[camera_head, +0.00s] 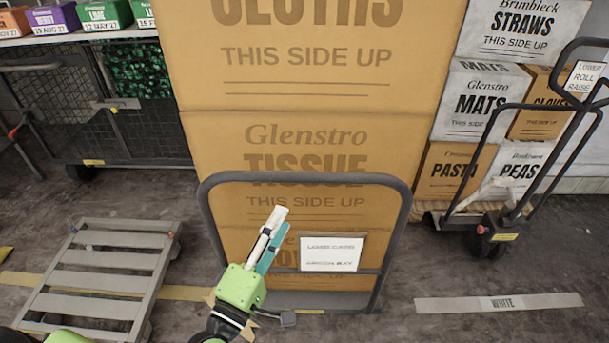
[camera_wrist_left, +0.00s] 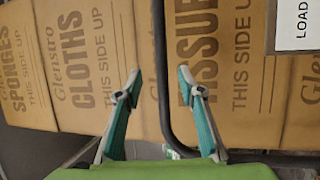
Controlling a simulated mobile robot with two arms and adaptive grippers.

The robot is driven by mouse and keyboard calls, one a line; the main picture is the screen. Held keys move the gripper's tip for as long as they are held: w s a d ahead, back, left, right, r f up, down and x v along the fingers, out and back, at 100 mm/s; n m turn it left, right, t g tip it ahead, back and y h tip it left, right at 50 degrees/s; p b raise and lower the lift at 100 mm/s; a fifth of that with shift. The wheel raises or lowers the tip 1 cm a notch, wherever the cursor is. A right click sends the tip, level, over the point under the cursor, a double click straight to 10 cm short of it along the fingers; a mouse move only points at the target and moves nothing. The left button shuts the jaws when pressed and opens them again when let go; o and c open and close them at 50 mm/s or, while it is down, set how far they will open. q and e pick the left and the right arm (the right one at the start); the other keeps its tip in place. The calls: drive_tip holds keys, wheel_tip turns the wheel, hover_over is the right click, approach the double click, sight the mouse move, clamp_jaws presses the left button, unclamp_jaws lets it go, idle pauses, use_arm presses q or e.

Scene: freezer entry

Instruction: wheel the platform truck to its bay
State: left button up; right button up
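The platform truck (camera_head: 392,250) stands ahead of me, its dark grey tubular handle facing me. It carries tall stacked cardboard boxes (camera_head: 300,100) marked Cloths and Tissue. A white label (camera_head: 332,253) hangs on the handle's lower right; its last line seems to read green bay. My left gripper (camera_head: 277,222) is in front of the boxes, inside the handle's outline in the head view. In the left wrist view the gripper (camera_wrist_left: 160,82) is open, and the handle's bar (camera_wrist_left: 161,75) shows between its fingers, apparently farther away; contact cannot be told. My right gripper is not in view.
A low grey slatted platform (camera_head: 95,268) lies at left. A mesh cage trolley (camera_head: 70,120) stands behind it. At right are stacked boxes (camera_head: 480,100) and a pallet truck (camera_head: 490,225). A yellowish floor strip (camera_head: 190,293) runs at left.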

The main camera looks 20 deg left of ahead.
sight(302, 182)
use_arm(q)
drive_tip(key=p+x, duration=0.3)
drive_tip(key=x, duration=0.9)
drive_tip(key=shift+w+d+p, duration=0.1)
drive_tip(key=shift+w+p, duration=0.2)
drive_tip(key=shift+w, duration=0.35)
clamp_jaws()
